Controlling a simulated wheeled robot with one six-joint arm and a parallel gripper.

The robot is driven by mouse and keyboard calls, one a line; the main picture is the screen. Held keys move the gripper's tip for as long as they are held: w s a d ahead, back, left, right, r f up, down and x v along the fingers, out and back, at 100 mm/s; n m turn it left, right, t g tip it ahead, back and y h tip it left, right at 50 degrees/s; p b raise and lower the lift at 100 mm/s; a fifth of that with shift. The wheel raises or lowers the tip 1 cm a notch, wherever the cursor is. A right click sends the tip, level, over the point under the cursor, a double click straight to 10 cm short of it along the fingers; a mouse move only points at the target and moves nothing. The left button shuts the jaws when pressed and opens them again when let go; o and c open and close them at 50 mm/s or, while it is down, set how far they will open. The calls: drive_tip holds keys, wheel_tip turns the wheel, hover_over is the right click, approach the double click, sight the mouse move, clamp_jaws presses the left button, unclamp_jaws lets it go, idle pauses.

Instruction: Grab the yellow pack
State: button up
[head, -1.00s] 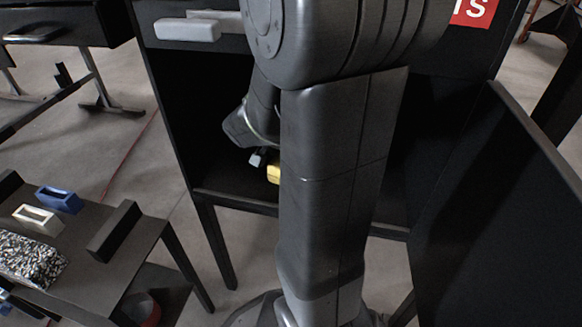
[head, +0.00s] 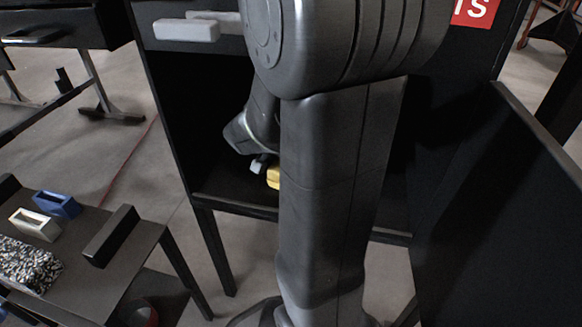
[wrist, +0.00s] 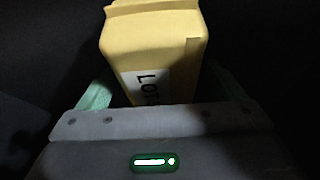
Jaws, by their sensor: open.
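The yellow pack (wrist: 155,45) fills the upper middle of the wrist view, with a white label bearing dark print on its near face. My gripper (wrist: 145,90) is open, with a greenish finger showing on each side of the pack's near end. I cannot tell whether either finger touches it. In the head view a small part of the yellow pack (head: 273,177) shows inside the dark cabinet, beside my gripper (head: 260,164). My arm hides the rest of the pack.
The black cabinet (head: 235,207) has an open front and dark side walls around my arm. A dark panel (head: 500,200) stands at the right.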

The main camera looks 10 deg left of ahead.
drive_tip(key=c, duration=1.3)
drive_tip(key=shift+c, duration=0.4)
drive_tip(key=shift+r, duration=0.2)
